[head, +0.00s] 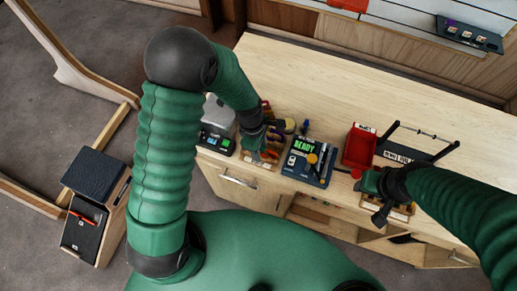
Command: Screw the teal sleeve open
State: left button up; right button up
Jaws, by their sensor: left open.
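I cannot make out the teal sleeve; it is too small or hidden by my grippers. My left gripper (265,155) is open at the front edge of the bench, over a small wooden holder (262,163). Small red, yellow and purple gear (278,126) sits just behind and beside it. My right gripper (378,208) is low over another wooden holder (402,212) at the front edge, to the right. Its fingers are dark and small, so I cannot tell if they are open or hold anything.
A dark panel (297,172) reading "READY" stands between my grippers. A grey device (218,125) is on the left, a red bin (359,147) and a black-posted stand (420,153) on the right. The bench top (330,95) is clear at the back.

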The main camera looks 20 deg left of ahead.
aim_at(262, 148)
pick_arm(q)
jog(key=shift+s, duration=0.35)
jog(key=shift+f, duration=0.1)
jog(key=shift+f+b, duration=0.9)
jog(key=shift+f, duration=0.45)
jog(key=shift+w, duration=0.15)
jog(key=shift+w+r, duration=0.1)
jog(key=shift+w, duration=0.95)
